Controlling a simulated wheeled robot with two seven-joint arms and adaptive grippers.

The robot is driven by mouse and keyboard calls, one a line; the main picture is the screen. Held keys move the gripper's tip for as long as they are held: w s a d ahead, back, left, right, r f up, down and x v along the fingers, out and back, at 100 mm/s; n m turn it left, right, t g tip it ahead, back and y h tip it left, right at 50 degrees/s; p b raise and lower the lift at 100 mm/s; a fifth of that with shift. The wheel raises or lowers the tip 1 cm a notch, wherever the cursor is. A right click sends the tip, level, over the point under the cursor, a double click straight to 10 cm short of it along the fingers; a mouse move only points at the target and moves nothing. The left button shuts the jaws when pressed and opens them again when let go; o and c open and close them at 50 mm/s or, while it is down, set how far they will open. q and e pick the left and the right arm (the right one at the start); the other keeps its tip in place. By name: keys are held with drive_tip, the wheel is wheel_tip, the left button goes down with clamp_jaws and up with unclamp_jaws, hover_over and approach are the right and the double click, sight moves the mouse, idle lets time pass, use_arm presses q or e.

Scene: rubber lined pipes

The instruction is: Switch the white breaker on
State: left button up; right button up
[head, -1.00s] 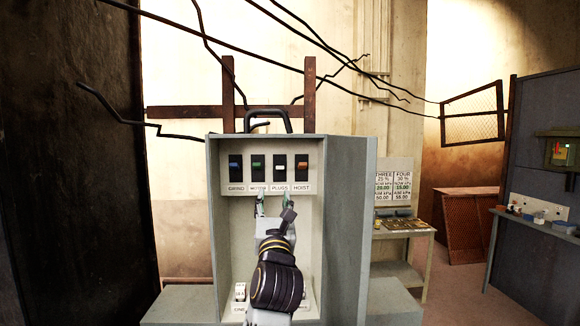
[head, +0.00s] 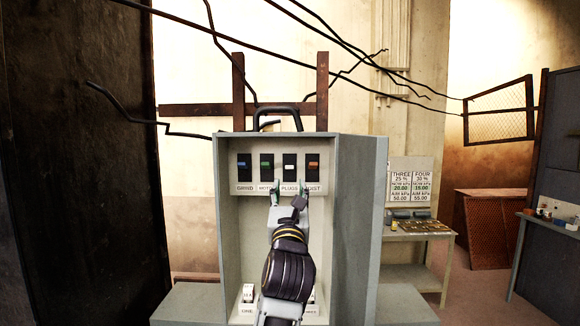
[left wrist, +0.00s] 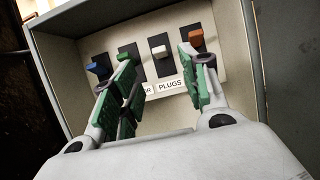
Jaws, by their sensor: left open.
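The white breaker (head: 290,168) is the third of the switches in the row, above the label PLUGS. It also shows in the left wrist view (left wrist: 159,51), between my fingers as seen from there. Whether it is on or off I cannot tell from its tilt. My left gripper (head: 289,187) is open and empty, in front of the panel just below the white breaker. In the left wrist view its green-padded fingers (left wrist: 160,82) stand apart, one on either side of the white breaker's line, with a visible gap to it. My right gripper is not in view.
Blue (head: 244,165), green (head: 267,165) and orange (head: 313,165) breakers flank the white one closely. The grey cabinet's side walls (head: 228,250) enclose the panel. Lower switches (head: 247,294) sit at the cabinet's bottom. A side table (head: 420,233) stands to the right.

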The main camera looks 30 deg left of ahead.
sight(289, 167)
use_arm(q)
drive_tip(key=shift+p+x, duration=2.05)
drive_tip(key=shift+x, duration=4.35)
drive_tip(key=shift+s+a+r, duration=0.1)
clamp_jaws()
